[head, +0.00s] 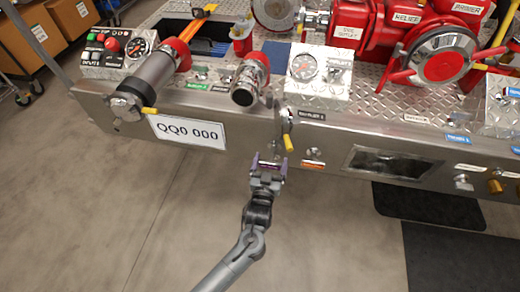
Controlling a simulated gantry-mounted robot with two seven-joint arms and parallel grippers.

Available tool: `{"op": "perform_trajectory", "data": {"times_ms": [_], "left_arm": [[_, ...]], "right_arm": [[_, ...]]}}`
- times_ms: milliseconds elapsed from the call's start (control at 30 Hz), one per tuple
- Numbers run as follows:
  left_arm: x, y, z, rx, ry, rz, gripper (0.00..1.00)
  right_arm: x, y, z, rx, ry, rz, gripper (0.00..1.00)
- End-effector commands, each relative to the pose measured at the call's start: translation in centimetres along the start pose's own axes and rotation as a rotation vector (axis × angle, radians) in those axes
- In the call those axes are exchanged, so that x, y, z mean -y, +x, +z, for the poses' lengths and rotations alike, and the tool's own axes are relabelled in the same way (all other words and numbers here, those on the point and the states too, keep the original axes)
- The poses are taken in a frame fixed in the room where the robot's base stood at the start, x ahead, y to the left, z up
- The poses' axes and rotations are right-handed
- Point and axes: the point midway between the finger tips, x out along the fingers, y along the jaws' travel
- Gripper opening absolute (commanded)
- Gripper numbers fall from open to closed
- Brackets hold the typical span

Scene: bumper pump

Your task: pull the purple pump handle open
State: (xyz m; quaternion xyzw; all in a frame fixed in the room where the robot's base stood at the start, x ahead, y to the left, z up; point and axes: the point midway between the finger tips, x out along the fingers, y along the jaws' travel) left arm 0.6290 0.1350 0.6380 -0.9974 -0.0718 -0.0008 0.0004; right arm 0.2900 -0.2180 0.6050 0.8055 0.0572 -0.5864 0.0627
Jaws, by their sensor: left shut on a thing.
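The purple pump handle (270,163) is a small piece low in front of the bumper's front face, near the middle of the head view. My left gripper (268,166) reaches up from below and is shut on it. The fingers cover part of the handle, and how it joins the bumper is hard to make out. My right gripper is not in view.
A yellow-tipped lever (288,143) hangs just above and right of my left gripper. A plate reading QQ0 000 (187,132) is to the left. Red valves and gauges stand on the bumper's top. The floor (140,220) in front is open, with dark mats (430,205) at right.

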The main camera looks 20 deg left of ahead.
Motion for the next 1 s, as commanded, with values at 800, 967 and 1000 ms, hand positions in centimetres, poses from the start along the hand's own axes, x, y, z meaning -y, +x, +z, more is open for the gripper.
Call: {"op": "perform_trajectory", "data": {"times_ms": [800,967,1000], "left_arm": [[-0.4,-3.6,-0.2,-0.003,-0.002,0.006,1.0],[-0.4,-3.8,-0.2,-0.001,-0.001,0.006,1.0],[-0.4,-4.0,-0.2,-0.001,-0.001,0.006,1.0]], "right_arm": [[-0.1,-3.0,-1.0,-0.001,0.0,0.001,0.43],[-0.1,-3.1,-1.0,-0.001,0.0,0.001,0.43],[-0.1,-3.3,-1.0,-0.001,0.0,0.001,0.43]]}}
